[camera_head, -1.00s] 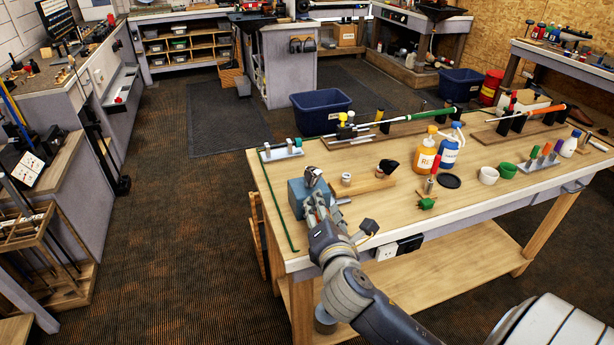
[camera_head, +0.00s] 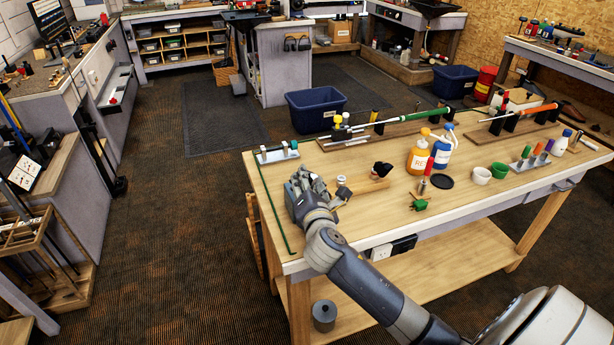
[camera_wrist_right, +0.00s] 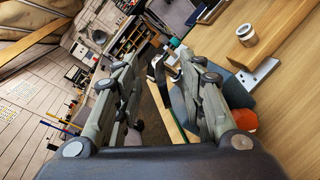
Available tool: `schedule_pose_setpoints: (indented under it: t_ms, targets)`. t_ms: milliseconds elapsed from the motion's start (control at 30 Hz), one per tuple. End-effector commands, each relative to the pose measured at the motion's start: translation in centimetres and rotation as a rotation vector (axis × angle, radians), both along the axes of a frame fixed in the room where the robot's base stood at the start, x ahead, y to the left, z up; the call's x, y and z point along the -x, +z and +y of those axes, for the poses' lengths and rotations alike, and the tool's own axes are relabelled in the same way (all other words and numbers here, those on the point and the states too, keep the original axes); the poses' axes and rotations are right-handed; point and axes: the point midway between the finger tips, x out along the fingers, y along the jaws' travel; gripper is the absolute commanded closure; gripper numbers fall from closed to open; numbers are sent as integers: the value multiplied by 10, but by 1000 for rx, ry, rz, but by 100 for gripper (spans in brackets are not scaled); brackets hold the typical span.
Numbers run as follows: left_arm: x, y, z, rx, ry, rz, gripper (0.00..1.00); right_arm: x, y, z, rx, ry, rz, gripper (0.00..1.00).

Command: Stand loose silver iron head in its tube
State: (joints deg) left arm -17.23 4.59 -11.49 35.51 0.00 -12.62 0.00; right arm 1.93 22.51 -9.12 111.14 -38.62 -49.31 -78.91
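My right gripper (camera_head: 306,183) is low over the table's left end, in front of a blue block. In the right wrist view its fingers (camera_wrist_right: 158,62) are apart, with a gap between the tips. A dark, hooked, partly shiny piece (camera_wrist_right: 159,78) shows in that gap; it may be the iron head, but I cannot tell, and no grip on it is visible. A short silver-white tube (camera_head: 343,182) stands right of the gripper, and also shows in the right wrist view (camera_wrist_right: 247,36). My left gripper is out of view.
A green strip (camera_head: 270,205) lies along the table's left edge. An orange bottle (camera_head: 419,157) and a blue bottle (camera_head: 442,150) stand further right. A green-gripped club (camera_head: 420,115) lies on black supports at the back. The front right tabletop is mostly clear.

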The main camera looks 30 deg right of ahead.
Motion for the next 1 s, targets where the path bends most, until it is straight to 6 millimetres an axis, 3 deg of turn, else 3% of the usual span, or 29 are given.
schedule_pose_setpoints:
  t_ms: [333,500,1000]
  targets:
    - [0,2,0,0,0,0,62,-7,-2,-3,-1,0,0,63]
    - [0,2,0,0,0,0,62,-7,-2,-3,0,0,0,99]
    - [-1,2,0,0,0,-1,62,-7,3,-4,0,-1,-2,100]
